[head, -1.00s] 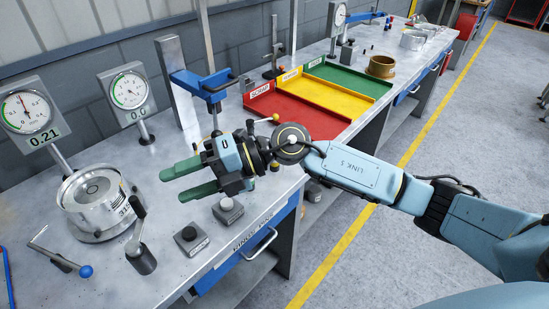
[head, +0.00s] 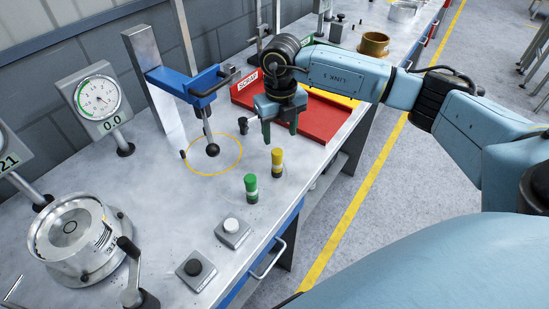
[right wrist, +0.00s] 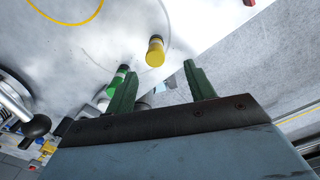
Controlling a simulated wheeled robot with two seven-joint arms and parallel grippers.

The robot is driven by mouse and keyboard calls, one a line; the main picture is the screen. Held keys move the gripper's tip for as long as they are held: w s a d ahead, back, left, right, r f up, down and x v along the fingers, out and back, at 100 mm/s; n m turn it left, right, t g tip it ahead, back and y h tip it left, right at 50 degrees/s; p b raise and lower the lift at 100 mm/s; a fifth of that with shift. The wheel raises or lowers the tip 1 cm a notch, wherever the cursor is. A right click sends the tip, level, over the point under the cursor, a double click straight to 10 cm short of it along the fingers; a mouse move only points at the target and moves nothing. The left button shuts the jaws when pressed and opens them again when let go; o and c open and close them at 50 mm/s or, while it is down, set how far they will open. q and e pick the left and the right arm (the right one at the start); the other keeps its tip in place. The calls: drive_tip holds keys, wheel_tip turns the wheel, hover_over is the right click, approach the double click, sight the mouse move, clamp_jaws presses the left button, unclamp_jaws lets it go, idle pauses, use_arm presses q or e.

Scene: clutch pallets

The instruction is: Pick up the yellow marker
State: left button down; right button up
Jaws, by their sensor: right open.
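The yellow marker (head: 277,162) stands upright on the grey bench, near its front edge, with a dark lower part. A green marker (head: 251,187) stands just to its left and nearer. My right gripper (head: 280,132) is above the bench behind the yellow marker, fingers pointing down, open and empty. In the right wrist view, the yellow marker (right wrist: 155,51) shows beyond the gap between the two green fingers (right wrist: 163,88), apart from them. The green marker (right wrist: 117,80) is partly hidden by the left finger there. My left gripper is not in view.
A red scrap tray (head: 325,122) lies behind my right gripper. A blue press (head: 190,85) stands left of it, near a yellow circle (head: 238,160) on the bench. Two button boxes (head: 232,231) and a metal cylindrical part (head: 78,240) are at the front left.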

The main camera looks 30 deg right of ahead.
sight(278, 151)
wheel_tip(278, 151, down, 3)
drive_tip(key=shift+f, duration=0.4)
drive_tip(key=shift+s+a+f+p, duration=0.1)
drive_tip(key=shift+a+f+p, duration=0.15)
drive_tip(key=shift+f, duration=0.35)
drive_tip(key=shift+s+a+f+p, duration=0.1)
drive_tip(key=shift+f+p, duration=0.15)
drive_tip(key=shift+f, duration=0.35)
wheel_tip(278, 151, down, 2)
drive_tip(key=shift+w+f, duration=0.1)
drive_tip(key=shift+f, duration=0.4)
drive_tip(key=c, duration=1)
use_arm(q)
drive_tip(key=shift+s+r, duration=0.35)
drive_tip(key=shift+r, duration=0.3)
use_arm(e)
drive_tip(key=shift+c, duration=0.3)
